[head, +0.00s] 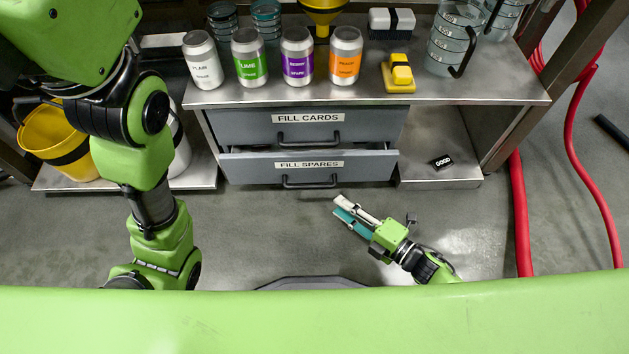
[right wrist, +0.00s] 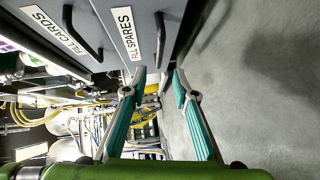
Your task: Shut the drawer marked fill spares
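The fill spares drawer (head: 255,168) is the lower of two grey drawers under the bench in the head view. It stands a little way out, its front ahead of the drawer above and a gap along its top edge. Its label and dark bar handle (head: 310,183) face me. The drawer front also shows at the top of the right wrist view (right wrist: 143,22). My right gripper (head: 338,205) is open and empty, just in front of the drawer and right of the handle, apart from it in the head view. My left arm shows at the left, but its gripper is not in view.
The fill cards drawer (head: 250,125) above looks shut. Several cans stand on the bench top (head: 460,92). A black block marked good (head: 441,162) lies on the low shelf at right. A yellow bucket (head: 52,135) stands at left. Red hoses (head: 520,215) hang at right. The floor before the drawers is clear.

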